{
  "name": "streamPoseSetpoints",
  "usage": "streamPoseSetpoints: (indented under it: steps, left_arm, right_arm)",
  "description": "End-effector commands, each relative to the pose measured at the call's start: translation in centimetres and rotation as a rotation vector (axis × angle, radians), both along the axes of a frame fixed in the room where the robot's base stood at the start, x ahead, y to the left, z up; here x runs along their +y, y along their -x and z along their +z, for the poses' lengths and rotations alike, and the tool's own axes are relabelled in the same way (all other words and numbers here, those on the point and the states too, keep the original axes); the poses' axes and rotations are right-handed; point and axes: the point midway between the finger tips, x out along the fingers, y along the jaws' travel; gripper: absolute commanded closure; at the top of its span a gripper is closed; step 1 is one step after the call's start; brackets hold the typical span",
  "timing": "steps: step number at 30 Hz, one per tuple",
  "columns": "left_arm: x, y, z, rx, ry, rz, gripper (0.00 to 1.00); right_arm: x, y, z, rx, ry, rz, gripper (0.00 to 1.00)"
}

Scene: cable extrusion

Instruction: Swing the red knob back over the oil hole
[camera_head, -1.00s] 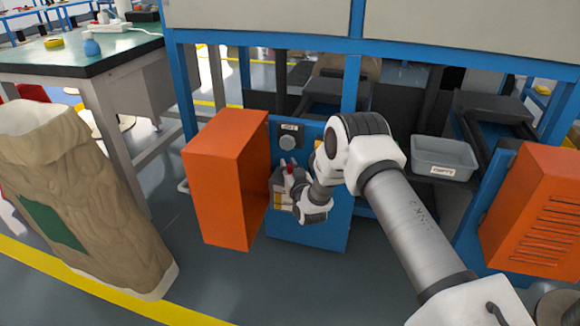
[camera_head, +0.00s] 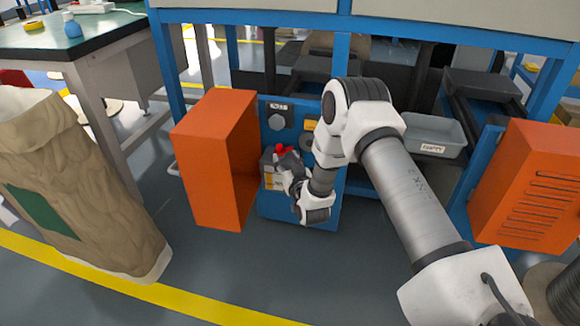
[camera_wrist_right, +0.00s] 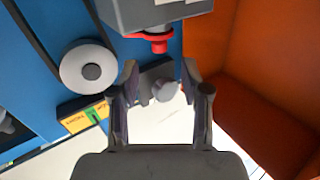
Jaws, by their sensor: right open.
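The red knob (camera_head: 281,149) shows in the head view on the blue panel of the open cabinet, right at my right gripper (camera_head: 284,160). In the right wrist view the red knob (camera_wrist_right: 155,42) sits against a grey block, just beyond the fingertips. My right gripper (camera_wrist_right: 161,72) is open there, with a finger on either side and nothing gripped. A small grey round part (camera_wrist_right: 165,91) shows between the fingers. I cannot make out the oil hole. My left gripper is not in view.
An orange cabinet door (camera_head: 212,165) stands open just left of my right gripper. A grey round knob (camera_head: 277,122) is on the blue panel above. A grey bin (camera_head: 436,150) stands on the shelf at right. A large brown sack (camera_head: 85,190) stands at left.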

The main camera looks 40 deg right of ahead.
Motion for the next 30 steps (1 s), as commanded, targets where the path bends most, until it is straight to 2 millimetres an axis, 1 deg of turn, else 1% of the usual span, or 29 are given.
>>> streamPoseSetpoints:
  steps: [1, 3, 7, 10, 24, 26, 28, 29, 30]
  left_arm:
    - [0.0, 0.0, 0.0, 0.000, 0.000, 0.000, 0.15]
    - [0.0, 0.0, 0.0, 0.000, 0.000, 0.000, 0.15]
    - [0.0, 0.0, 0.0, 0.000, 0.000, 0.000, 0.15]
    - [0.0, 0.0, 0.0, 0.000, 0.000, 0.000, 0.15]
    - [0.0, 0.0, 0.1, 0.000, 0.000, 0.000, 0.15]
    - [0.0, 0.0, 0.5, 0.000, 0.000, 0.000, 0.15]
    - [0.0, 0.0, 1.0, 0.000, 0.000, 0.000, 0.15]
    - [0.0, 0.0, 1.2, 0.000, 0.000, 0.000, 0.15]
    - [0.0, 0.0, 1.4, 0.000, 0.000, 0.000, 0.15]
  right_arm:
    - [0.3, 1.2, -0.1, 0.004, -0.002, -0.001, 0.53]
    - [0.8, 2.6, -0.1, 0.003, -0.003, -0.001, 0.53]
    - [1.2, 4.1, 0.0, 0.001, -0.001, -0.001, 0.53]
    - [1.3, 4.4, 0.0, 0.000, -0.001, -0.001, 0.53]
    - [1.4, 4.5, -0.1, 0.005, 0.000, 0.001, 0.53]
    - [2.3, 4.6, -0.6, 0.022, 0.007, 0.021, 0.53]
    - [4.7, 5.4, -2.0, 0.074, 0.011, 0.065, 0.53]
    - [6.0, 6.1, -2.9, 0.115, 0.010, 0.089, 0.53]
    - [7.8, 7.5, -4.6, 0.189, 0.002, 0.121, 0.53]
